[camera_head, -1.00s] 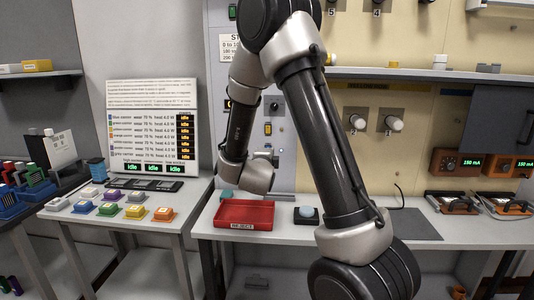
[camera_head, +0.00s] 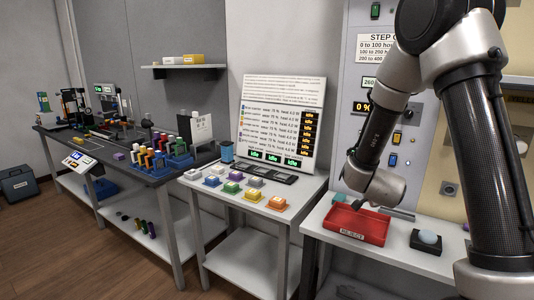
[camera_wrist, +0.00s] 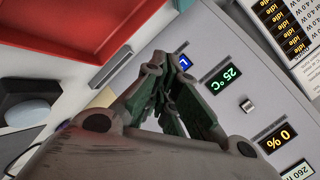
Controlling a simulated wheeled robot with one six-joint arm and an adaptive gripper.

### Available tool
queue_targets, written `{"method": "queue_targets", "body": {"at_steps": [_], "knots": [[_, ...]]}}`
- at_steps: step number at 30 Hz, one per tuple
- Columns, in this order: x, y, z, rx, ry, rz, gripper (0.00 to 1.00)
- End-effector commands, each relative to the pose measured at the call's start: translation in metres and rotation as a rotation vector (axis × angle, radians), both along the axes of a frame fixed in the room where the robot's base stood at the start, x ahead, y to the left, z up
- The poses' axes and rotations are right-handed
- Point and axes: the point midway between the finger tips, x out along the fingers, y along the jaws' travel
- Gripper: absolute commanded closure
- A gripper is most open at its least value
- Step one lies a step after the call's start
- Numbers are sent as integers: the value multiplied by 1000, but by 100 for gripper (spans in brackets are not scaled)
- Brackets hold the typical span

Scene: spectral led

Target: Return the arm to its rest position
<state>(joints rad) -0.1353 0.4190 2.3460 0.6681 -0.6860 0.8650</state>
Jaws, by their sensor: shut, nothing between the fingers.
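My arm stands at the right of the head view, bent, its wrist hanging over the red reject tray (camera_head: 340,233). My gripper (camera_wrist: 158,80) shows in the wrist view with its dark green fingers drawn together and nothing between them. In the head view its fingers are small and mostly lost near the tray. The red tray also fills the upper left of the wrist view (camera_wrist: 60,35).
A table with coloured blocks (camera_head: 277,203) and a status board (camera_head: 281,122) stands left of the tray. A grey panel (camera_wrist: 225,60) lies close beyond the fingers. Open floor (camera_head: 60,240) shows at left.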

Motion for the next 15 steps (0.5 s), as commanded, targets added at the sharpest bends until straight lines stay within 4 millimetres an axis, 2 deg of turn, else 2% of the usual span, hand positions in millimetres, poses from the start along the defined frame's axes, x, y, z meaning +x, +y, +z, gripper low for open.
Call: {"method": "queue_targets", "body": {"at_steps": [1, 3, 5, 7, 11, 12, 15], "knots": [[-12, 17, -12, -19, 120, 122, 100], [-36, 41, -18, -56, 285, 323, 100], [-63, 57, -15, -92, 406, 499, 100], [-100, 69, -3, -142, 529, 705, 100], [-179, 69, 38, -260, 712, 1055, 100], [-203, 64, 51, -295, 755, 1137, 100], [-255, 48, 84, -383, 836, 1287, 100]]}}
